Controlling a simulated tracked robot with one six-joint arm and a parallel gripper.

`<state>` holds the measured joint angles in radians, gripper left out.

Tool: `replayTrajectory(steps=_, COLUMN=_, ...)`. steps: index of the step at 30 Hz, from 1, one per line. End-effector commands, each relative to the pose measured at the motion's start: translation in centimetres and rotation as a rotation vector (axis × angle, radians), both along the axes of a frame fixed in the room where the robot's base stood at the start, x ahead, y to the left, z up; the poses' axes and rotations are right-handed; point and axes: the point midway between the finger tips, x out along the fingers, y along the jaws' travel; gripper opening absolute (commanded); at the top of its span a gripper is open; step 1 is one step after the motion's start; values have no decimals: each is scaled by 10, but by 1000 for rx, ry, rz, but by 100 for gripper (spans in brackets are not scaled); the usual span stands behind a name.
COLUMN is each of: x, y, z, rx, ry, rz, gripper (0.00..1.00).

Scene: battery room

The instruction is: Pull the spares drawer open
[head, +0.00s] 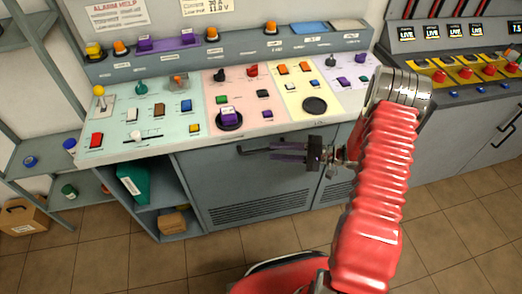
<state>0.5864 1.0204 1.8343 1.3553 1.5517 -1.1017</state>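The grey cabinet front (215,172) under the control desk has a dark bar handle (250,151) near its top; I take this to be the spares drawer, though no label on it is readable. The front looks flush with the cabinet, so it appears closed. My gripper (273,151) points left, with its two purple fingers apart, one above the other. Its fingertips are at the right part of the handle in the picture and hide some of it. I cannot tell whether they touch it.
The desk top (160,145) overhangs the front and carries several switches and buttons. An open shelf at left holds a green binder (134,184) and a small cardboard box (172,222). Another console (470,105) stands at right. Tiled floor (190,262) in front is clear.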

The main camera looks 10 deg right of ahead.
Motion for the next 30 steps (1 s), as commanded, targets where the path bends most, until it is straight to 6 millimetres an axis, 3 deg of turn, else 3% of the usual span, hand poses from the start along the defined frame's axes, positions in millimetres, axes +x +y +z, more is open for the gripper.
replayTrajectory(steps=6, x=12, y=33, z=-3, rx=0, ry=1, rz=3, gripper=31)
replayTrajectory(steps=12, x=21, y=53, z=-5, rx=1, ry=1, rz=1, gripper=31)
replayTrajectory(steps=24, x=24, y=59, z=-5, rx=0, ry=1, rz=0, gripper=31)
replayTrajectory(steps=30, x=24, y=59, z=-5, rx=0, ry=1, rz=-1, gripper=17)
